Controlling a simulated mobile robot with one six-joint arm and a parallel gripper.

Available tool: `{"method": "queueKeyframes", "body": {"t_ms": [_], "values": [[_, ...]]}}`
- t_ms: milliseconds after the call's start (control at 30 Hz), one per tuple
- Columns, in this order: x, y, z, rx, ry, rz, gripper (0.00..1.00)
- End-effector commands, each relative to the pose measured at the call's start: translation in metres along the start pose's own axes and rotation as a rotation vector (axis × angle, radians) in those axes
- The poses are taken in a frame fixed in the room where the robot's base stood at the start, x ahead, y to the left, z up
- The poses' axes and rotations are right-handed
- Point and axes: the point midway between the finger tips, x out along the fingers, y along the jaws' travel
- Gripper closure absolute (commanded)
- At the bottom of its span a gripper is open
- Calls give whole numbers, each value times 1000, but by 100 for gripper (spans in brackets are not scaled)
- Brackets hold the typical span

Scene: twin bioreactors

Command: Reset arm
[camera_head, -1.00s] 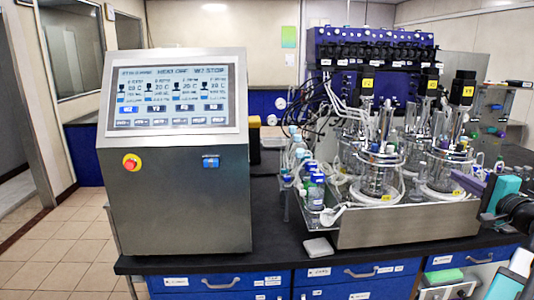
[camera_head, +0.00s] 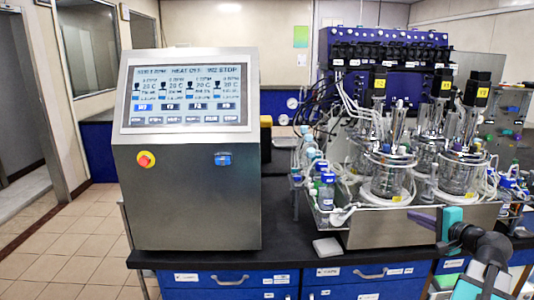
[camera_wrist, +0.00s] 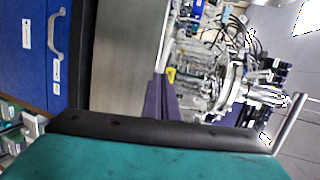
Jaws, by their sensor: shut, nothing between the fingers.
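My gripper (camera_head: 416,214) is at the lower right in the head view, in front of the steel tray (camera_head: 420,226) that holds the glass bioreactor vessels (camera_head: 386,174). Its purple fingers point left and are shut with nothing between them. My teal and black arm parts run from it to the lower right corner. In the wrist view the purple fingers (camera_wrist: 157,82) show at the centre, pointing up in the picture, with the vessels and their tubes beyond. My teal and black parts cover the bottom of that view.
A steel control console (camera_head: 195,195) with a lit screen stands left on the black bench (camera_head: 285,246). Blue drawers (camera_head: 230,291) with handles are below. Open tiled floor (camera_head: 60,240) lies at the left.

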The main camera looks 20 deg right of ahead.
Motion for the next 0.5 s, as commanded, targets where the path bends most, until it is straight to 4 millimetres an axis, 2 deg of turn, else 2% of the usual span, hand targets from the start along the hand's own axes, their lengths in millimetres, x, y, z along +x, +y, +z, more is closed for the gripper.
{"method": "queueKeyframes", "body": {"t_ms": [33, 200, 500], "values": [[18, 18, 15, -5, -31, 36, 100], [62, 75, 61, -39, -118, 150, 100], [119, 179, 154, -124, -288, 355, 100]]}}
